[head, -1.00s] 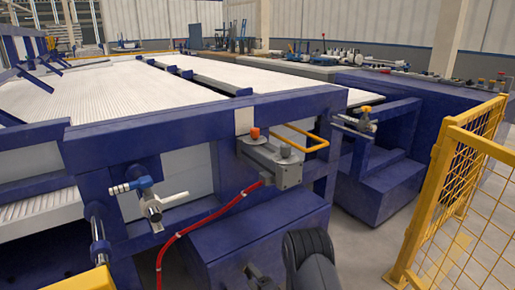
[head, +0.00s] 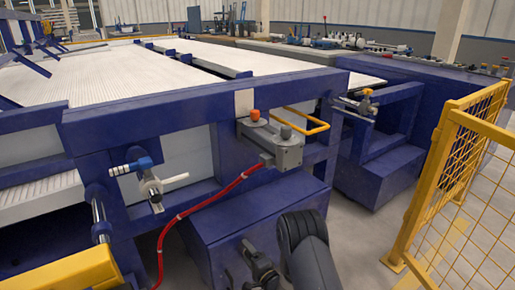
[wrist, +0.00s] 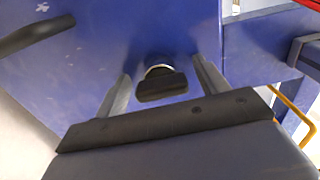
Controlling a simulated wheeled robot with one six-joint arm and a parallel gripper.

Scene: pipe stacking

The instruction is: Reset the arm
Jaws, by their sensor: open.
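My gripper (wrist: 163,84) shows in the wrist view with its two grey fingers apart. A black knob (wrist: 162,88) with a pale ring at its base shows between the fingers, in front of a blue surface (wrist: 120,45). Nothing is visibly gripped, and I cannot tell whether the fingers touch the knob. In the head view my dark arm shows at the bottom middle, and the gripper's fingers cannot be made out there.
A blue machine frame (head: 200,110) with white pipes (head: 100,75) fills the left and middle. A red hose (head: 205,205) hangs from a grey box (head: 275,145). A yellow mesh fence (head: 455,185) stands right. Grey floor (head: 375,235) lies between.

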